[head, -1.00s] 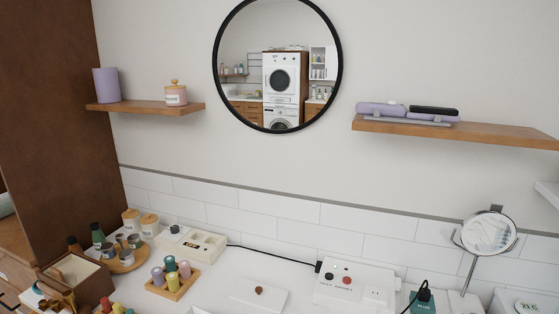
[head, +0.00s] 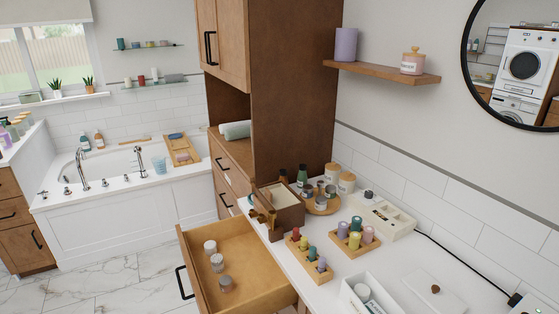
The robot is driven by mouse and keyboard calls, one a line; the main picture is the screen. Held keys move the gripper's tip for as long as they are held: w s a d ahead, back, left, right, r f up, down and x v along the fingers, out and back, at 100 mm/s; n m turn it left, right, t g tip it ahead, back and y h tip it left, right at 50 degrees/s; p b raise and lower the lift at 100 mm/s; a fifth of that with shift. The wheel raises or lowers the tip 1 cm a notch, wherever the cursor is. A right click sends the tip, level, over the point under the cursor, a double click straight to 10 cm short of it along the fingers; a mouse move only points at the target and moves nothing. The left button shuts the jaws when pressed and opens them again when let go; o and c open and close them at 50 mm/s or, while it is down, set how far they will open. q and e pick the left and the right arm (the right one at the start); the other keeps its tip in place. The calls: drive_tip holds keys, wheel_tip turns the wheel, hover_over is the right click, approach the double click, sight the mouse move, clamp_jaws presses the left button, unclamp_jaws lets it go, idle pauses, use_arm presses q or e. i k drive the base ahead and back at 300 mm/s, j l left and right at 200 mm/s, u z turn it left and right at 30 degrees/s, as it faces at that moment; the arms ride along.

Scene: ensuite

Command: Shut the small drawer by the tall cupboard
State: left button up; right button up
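The small drawer (head: 272,247) stands pulled well out from under the white counter, at the lower middle of the head view. Its black handle (head: 183,283) is on its front, at the left. Inside the drawer lie three small round jars (head: 217,262). The tall cupboard (head: 292,85) rises behind the drawer, dark brown on its side, with lighter wooden doors and drawers facing left. Neither of my grippers shows in the head view.
A bathtub (head: 130,200) stands at the far left. The marble floor (head: 115,285) left of the drawer looks clear.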

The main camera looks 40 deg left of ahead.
sight(260, 285)
drive_tip(key=j+u, duration=0.1)
drive_tip(key=u, duration=0.35)
drive_tip(key=k+j+u, duration=0.1)
drive_tip(key=u, duration=0.35)
drive_tip(key=j+u, duration=0.2)
drive_tip(key=u, duration=0.3)
drive_tip(key=j+u, duration=0.15)
drive_tip(key=u, duration=0.3)
